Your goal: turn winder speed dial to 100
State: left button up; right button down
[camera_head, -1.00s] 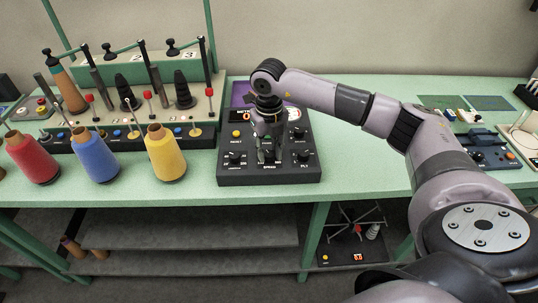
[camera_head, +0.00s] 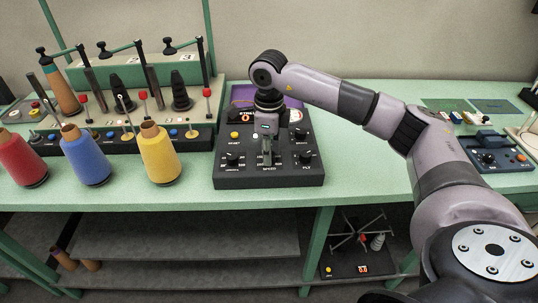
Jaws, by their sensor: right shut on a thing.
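A black control box (camera_head: 225,174) stands on the green bench, with knobs, buttons and a lit red display partly covered by my arm. My right gripper (camera_head: 267,157) points down at the front middle of the box, just above the "SPEED" label. It is shut on the speed dial there, and its fingers hide the dial and its pointer, so I cannot read the setting. One knob (camera_head: 233,159) shows to the left of the gripper and another knob (camera_head: 305,157) to the right, marked "PLY". My left gripper is out of view.
Red, blue and yellow thread cones (camera_head: 159,154) stand left of the box, before a rack (camera_head: 141,68) with rods and spindles. A blue-grey device (camera_head: 489,158) sits at the right. The bench between box and device is largely clear under my arm.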

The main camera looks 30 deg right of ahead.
jog(key=n+b, duration=0.1)
jog(key=n, duration=0.3)
jog(key=shift+n+b, duration=0.65)
jog(key=shift+n, duration=0.95)
jog(key=c, duration=1.3)
grip_release()
jog(key=shift+r, duration=0.1)
notch_tip(320, 180, up, 12)
jog(key=shift+f, duration=0.1)
